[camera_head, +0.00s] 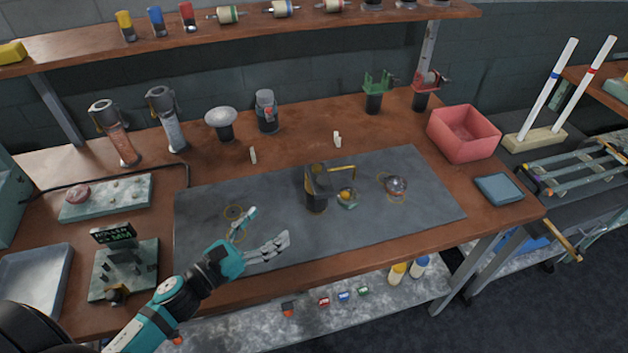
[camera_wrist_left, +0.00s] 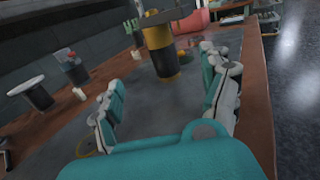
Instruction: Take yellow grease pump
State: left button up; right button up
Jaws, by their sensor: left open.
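A dark upright device with a yellow band and a thin yellow spout (camera_head: 316,188), apparently the yellow grease pump, stands on the grey mat (camera_head: 420,205). In the left wrist view, its black and yellow body (camera_wrist_left: 160,52) is upright ahead, between the finger directions and beyond the fingertips. My left gripper (camera_head: 267,227) is open and empty over the mat, left of and nearer than the device. Its spread fingers also show in the left wrist view (camera_wrist_left: 165,95). My right gripper is not in view.
A small yellow-topped item (camera_head: 347,197) and a round glass-like item (camera_head: 396,187) are right of the device. A pink bin (camera_head: 464,134) stands at the back right. Yellow (camera_head: 397,273) and blue (camera_head: 420,266) bottles stand below the table. The mat's right end is clear.

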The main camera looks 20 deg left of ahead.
pick_arm(q)
jog(key=p, duration=0.3)
send_near(309, 192)
jog(key=x, duration=0.3)
jog(key=shift+w+d+r, duration=0.1)
jog(key=shift+d+r, duration=0.1)
jog(key=shift+r, duration=0.05)
jog(key=x, duration=0.3)
jog(key=shift+a+f, duration=0.1)
jog(key=shift+f, duration=0.1)
jog(key=shift+w+d+f+p, duration=0.1)
jog(key=shift+w+d+p, duration=0.2)
jog(key=shift+w, duration=0.2)
jog(key=shift+w+d, duration=0.1)
jog(key=shift+w, duration=0.2)
jog(key=p+x, duration=0.2)
jog(key=x, duration=0.2)
jog(key=shift+w, duration=0.4)
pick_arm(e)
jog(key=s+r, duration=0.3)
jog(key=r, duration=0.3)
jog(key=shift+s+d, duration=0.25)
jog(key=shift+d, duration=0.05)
